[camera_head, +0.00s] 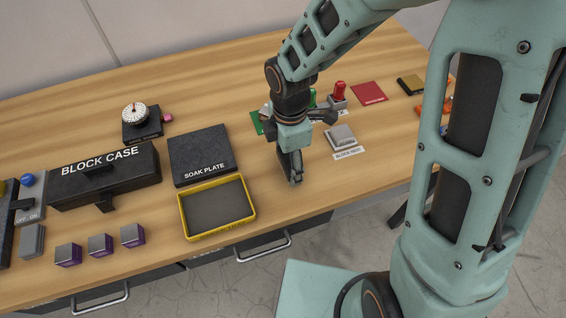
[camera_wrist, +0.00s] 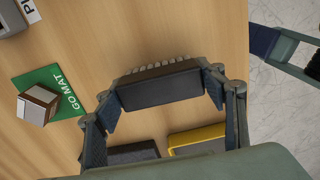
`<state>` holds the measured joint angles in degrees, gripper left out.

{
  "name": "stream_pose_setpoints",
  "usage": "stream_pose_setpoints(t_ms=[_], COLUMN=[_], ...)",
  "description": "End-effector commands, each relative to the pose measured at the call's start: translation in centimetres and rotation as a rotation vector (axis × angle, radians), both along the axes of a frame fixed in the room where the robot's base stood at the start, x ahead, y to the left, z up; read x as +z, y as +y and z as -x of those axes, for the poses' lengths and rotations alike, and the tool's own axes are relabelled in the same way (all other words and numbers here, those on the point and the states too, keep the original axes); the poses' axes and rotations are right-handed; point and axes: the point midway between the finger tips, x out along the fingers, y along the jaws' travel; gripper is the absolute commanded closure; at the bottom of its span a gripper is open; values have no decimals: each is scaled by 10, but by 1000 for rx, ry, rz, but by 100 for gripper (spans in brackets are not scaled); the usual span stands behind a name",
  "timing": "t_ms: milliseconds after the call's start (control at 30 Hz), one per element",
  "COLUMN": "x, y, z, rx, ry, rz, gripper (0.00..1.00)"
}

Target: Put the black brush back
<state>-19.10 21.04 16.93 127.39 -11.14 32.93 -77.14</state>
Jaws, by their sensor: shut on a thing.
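The black brush (camera_wrist: 162,90) is a dark block with a row of pale bristles along its far edge, seen in the wrist view. My gripper (camera_wrist: 163,98) is shut on it, with one finger at each end. In the head view my gripper (camera_head: 295,180) points down at the right of the yellow-rimmed tray, close to the table's front edge. The brush cannot be told apart from the dark fingers there. Whether the brush touches the table is unclear.
The yellow tray (camera_head: 218,235) and SOAK PLATE (camera_head: 200,150) lie left of my gripper. A grey block (camera_head: 341,135) stands behind a small label to the right. The GO MAT (camera_wrist: 66,95) bears a silver-brown block (camera_wrist: 36,104). A red mat (camera_head: 369,93) lies farther back.

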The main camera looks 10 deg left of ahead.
Motion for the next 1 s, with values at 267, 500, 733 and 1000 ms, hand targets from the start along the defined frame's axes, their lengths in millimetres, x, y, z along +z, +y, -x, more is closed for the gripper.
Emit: stream_pose_setpoints(t_ms=[267,500,733,1000], x=[-2,-6,-6,1], y=[-2,-1,-2,-1], z=[0,0,0,-1], rx=[1,0,1,1], ry=[-2,-1,-1,-2], rz=[-1,-1,-1,-1], gripper=[59,30,18,18])
